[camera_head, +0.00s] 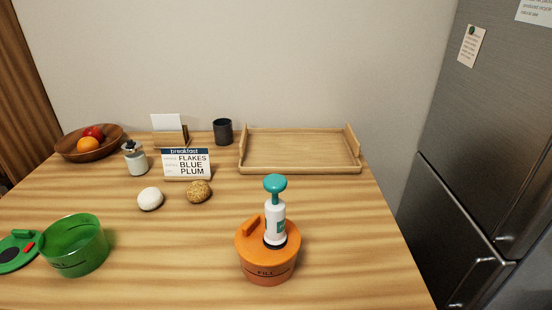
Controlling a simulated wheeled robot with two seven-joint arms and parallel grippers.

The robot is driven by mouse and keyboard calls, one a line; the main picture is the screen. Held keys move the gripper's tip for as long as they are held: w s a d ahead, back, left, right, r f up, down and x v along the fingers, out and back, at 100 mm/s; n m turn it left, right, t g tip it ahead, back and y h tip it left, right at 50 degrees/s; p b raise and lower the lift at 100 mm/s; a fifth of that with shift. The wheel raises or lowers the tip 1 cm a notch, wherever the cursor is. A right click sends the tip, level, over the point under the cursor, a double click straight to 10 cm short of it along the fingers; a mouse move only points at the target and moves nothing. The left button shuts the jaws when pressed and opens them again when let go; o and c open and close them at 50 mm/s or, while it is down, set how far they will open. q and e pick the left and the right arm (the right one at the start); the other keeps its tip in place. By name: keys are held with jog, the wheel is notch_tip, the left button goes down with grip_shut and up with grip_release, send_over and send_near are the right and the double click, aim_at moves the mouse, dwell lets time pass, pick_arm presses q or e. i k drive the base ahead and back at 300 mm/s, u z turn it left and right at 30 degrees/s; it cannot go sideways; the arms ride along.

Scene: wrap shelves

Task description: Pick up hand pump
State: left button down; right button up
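The hand pump (275,213) has a white body, a teal knob on top and a dark base. It stands upright on the lid of an orange container (266,265) marked FILL, near the front of the table. Whether it is attached to the lid I cannot tell. Neither of my grippers shows in the head view.
A green open container (81,250) and green lid (18,254) are front left. A white stone (150,199), speckled brown ball (199,191), breakfast sign (187,164), dark cup (223,131) and wooden tray (300,151) stand farther back. A fridge (485,130) is right.

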aim_at(275, 237)
jog(key=k, duration=1)
jog(key=u, duration=1.15)
jog(key=i, duration=1.05)
jog(key=z, duration=1.2)
